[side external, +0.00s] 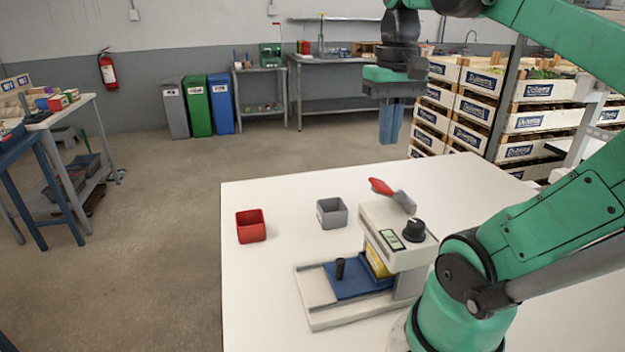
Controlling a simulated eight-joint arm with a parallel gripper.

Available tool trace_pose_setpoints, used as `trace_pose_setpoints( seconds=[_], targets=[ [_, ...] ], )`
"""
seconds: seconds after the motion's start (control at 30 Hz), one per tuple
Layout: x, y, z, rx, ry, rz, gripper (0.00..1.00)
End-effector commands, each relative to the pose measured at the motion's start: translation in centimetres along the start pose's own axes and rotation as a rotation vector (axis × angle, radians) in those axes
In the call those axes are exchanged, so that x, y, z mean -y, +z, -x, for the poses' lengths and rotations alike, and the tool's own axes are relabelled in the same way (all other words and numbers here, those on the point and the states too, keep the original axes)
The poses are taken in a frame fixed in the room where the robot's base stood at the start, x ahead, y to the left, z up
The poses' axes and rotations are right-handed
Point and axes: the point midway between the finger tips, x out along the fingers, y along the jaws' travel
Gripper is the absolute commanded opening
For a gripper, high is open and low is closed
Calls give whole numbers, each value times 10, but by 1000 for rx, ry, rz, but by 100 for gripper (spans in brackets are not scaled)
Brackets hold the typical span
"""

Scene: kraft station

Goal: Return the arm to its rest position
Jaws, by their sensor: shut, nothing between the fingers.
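My gripper (390,122) hangs high over the far side of the white table, pointing down. Its blue fingers are together with nothing between them. It is well above the table top and apart from everything on it. My green arm reaches in from the right side of the view.
On the white table (262,290) stand a red open box (251,226), a grey open box (331,213) and a machine with a red-handled lever (404,235). A blue plate (345,283) and a yellow block (378,262) are in the machine. Stacked crates (480,104) stand behind at right.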

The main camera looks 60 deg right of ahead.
Motion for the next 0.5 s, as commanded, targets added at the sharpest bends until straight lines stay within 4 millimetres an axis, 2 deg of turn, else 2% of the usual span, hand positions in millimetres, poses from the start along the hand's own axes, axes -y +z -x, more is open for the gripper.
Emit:
trace_pose_setpoints(
  seconds=[0.33, 0.43, 0.5],
  targets=[
    [3, -2, -2, -12, -1, 18, 0],
    [22, -10, -18, -79, -9, 111, 0],
    [46, -17, -36, -162, -26, 223, 0]
  ],
)
